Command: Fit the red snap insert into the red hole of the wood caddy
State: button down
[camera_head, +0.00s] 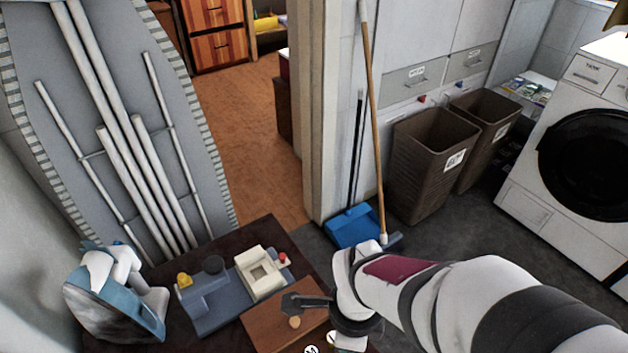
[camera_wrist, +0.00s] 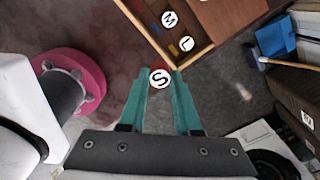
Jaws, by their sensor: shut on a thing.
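In the wrist view, the teal fingers of my gripper (camera_wrist: 158,82) are shut on the red snap insert (camera_wrist: 160,78). A white disc marked S faces the camera there, with a little red showing at its far edge. The wood caddy (camera_wrist: 198,55) is at the top of the wrist view, just beyond the fingertips. White discs marked M (camera_wrist: 169,18) and L (camera_wrist: 187,43) show at the caddy, with small blue, yellow and red patches nearby. I cannot make out the red hole clearly. The gap between insert and caddy is hard to judge.
In the head view, a dark table holds a blue-grey fixture (camera_head: 208,300), a cream block (camera_head: 262,272), a brown board (camera_head: 268,328) and a blue-and-white device (camera_head: 112,300). Brown bins (camera_head: 430,160), a blue dustpan (camera_head: 354,228) and a washer (camera_head: 580,165) stand beyond, on the floor.

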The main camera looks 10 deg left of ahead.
jog(key=s+a+f, duration=0.1)
jog(key=a+f, duration=0.1)
jog(key=a, duration=0.1)
jog(key=a+f, duration=0.2)
jog(key=a, duration=0.1)
jog(key=s+a+f, duration=0.1)
jog(key=a+f, duration=0.1)
jog(key=a, duration=0.1)
jog(key=shift+s+a+f, duration=0.1)
jog(key=shift+s+a, duration=0.2)
jog(key=shift+s, duration=0.05)
jog(key=shift+f, duration=1.95)
jog(key=c, duration=0.9)
grip_release()
jog(key=shift+f, duration=0.1)
